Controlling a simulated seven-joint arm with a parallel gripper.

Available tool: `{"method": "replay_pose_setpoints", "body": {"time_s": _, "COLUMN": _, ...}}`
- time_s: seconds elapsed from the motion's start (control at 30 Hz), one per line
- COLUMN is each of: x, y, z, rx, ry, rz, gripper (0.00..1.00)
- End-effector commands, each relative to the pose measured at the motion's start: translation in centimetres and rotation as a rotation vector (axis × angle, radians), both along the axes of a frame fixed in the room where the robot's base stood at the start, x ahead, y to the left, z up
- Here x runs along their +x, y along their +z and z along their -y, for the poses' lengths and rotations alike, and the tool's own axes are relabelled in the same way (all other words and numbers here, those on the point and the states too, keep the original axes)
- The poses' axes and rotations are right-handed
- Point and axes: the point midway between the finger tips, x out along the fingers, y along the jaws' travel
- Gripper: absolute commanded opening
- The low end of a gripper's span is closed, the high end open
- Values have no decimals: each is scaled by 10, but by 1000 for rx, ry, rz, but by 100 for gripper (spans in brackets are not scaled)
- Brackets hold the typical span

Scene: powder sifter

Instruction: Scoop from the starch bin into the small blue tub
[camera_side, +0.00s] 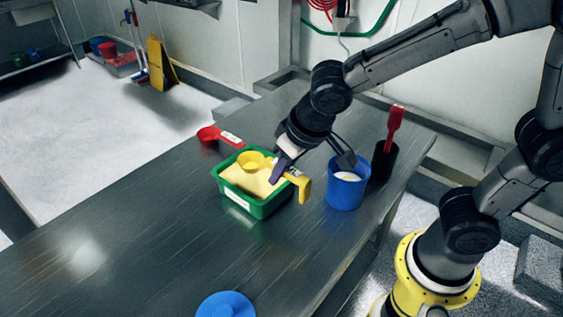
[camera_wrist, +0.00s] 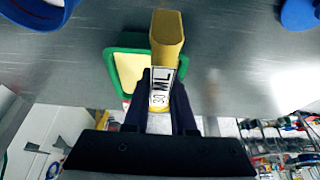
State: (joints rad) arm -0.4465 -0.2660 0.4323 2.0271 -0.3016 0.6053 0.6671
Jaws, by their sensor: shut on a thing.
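A yellow scoop (camera_side: 303,188) is in my gripper (camera_side: 281,170). Its cup is at the pale yellow powder in the green bin (camera_side: 239,201); how deep it sits I cannot tell. In the wrist view, the fingers of my gripper (camera_wrist: 159,108) close on the scoop (camera_wrist: 167,40) by its handle, at a "30 ML" label. The green bin (camera_wrist: 119,70) shows behind it. A blue tub (camera_side: 347,194) with something whitish inside stands upright right of the bin.
A red scoop (camera_side: 212,135) lies behind the bin. A black holder (camera_side: 384,164) with a red-handled tool (camera_side: 395,125) stands close to the blue tub. A round blue item (camera_side: 226,304) is at the front edge of the picture. The metal table (camera_side: 130,235) is clear at left.

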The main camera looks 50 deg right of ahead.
Motion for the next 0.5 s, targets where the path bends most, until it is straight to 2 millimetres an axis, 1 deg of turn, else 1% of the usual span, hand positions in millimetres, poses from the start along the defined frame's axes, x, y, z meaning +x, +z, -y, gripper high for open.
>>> {"method": "replay_pose_setpoints", "body": {"time_s": 0.5, "x": 0, "y": -34, "z": 0, "rx": 0, "ry": 1, "rz": -1, "gripper": 0}}
